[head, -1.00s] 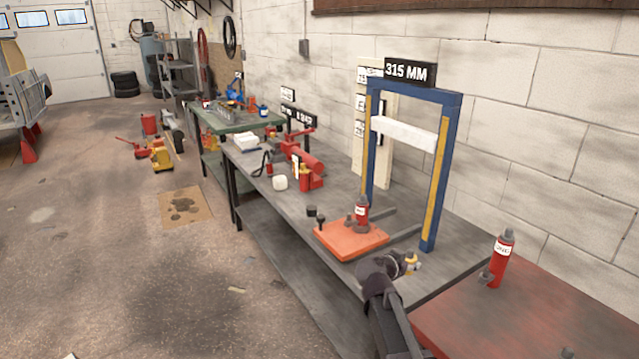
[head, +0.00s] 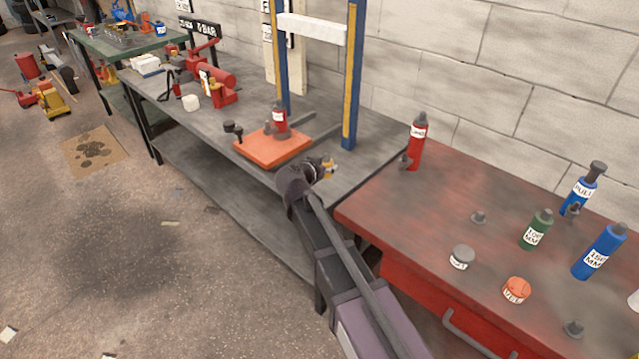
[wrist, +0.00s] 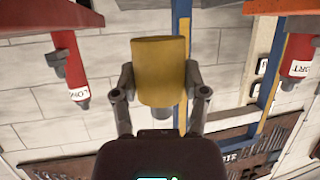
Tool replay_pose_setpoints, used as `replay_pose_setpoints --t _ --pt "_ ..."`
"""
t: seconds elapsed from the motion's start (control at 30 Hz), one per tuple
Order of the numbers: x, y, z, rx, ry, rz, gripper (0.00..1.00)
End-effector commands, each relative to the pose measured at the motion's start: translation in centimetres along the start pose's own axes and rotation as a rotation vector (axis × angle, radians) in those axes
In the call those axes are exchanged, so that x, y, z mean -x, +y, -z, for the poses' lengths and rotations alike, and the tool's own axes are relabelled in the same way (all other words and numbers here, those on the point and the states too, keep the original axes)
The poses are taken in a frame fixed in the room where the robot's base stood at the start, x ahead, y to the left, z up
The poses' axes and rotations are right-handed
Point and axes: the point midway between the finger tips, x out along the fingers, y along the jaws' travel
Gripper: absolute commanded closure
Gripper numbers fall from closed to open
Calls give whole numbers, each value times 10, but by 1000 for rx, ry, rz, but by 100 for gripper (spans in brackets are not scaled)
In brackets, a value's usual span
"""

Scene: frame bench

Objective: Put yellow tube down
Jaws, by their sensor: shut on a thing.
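The yellow tube (wrist: 158,62) is between the two fingers of my gripper (wrist: 158,82) in the wrist view, with a finger against each side. In the head view only a small yellow part of the tube (head: 331,166) shows beyond my gripper (head: 325,171); my wrist hides the rest. My gripper is shut on the tube, over or beside the right front part of the grey bench (head: 368,160). I cannot tell its height above the bench top.
A blue frame (head: 350,95) stands on the grey bench, with an orange plate (head: 262,150) and red bottle (head: 279,117) near it. A red bench (head: 400,205) on the right holds a red bottle (head: 416,142), blue and green bottles (head: 537,229), and small caps.

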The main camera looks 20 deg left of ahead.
Motion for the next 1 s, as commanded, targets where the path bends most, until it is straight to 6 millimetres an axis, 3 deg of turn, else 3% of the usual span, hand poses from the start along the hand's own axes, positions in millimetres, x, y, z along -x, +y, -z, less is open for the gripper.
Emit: replay_pose_setpoints --t 0.03,0.3,1.0 --pt "-4 0 -10 0 1 0 100" --pt "-12 0 -29 1 1 1 100" --pt "-15 -1 -40 1 1 2 100"
